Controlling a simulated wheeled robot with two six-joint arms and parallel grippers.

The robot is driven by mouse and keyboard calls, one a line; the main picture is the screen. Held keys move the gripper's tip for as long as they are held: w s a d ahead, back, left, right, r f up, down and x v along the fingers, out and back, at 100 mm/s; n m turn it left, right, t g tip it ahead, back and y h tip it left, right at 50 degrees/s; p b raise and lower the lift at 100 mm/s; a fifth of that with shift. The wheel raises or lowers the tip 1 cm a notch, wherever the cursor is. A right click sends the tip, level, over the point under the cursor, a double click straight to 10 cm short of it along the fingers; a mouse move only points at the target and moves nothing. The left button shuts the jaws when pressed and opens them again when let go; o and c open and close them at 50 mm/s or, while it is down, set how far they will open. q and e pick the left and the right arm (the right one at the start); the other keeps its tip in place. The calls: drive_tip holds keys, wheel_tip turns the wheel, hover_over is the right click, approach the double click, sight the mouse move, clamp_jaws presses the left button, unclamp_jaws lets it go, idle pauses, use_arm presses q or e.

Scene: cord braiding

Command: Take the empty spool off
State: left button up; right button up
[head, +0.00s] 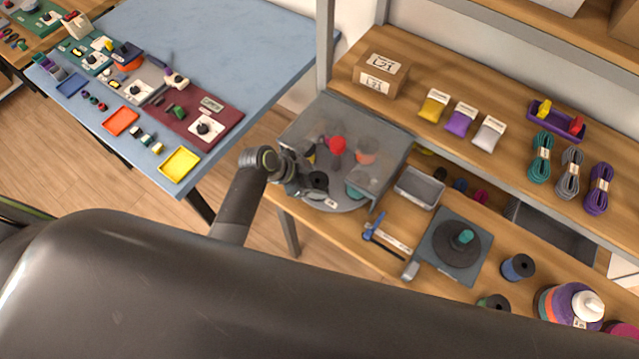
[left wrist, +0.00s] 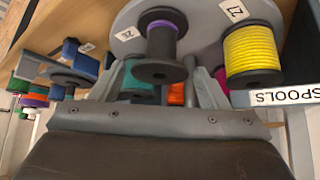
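The braiding machine's round grey plate (head: 345,203) sits under a clear cover (head: 385,135) on the bench and carries several spools. My left gripper (head: 306,182) is at the plate's left side, beside a dark spool (head: 318,180). In the left wrist view a black spool with a narrow purple band (left wrist: 162,42) stands on the grey plate (left wrist: 125,38), in line with the gap between my fingers (left wrist: 160,85). The fingers are apart; I cannot tell whether they touch it. A full yellow spool (left wrist: 253,50) is to its right. My right gripper is not in view.
A grey tray (head: 419,187) and a dark stand with a black disc (head: 459,240) are right of the machine. Loose spools (head: 518,267) lie farther right. The shelf above holds a cardboard box (head: 381,76) and cord bundles (head: 570,170). A blue table (head: 235,50) is left.

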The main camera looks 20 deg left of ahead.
sight(313, 182)
use_arm(q)
drive_tip(key=c, duration=0.7)
drive_tip(key=shift+r, duration=0.15)
drive_tip(key=shift+c, duration=0.2)
drive_tip(key=shift+r+p, duration=1.05)
drive_tip(key=shift+p, duration=0.1)
drive_tip(key=shift+r, duration=1.9)
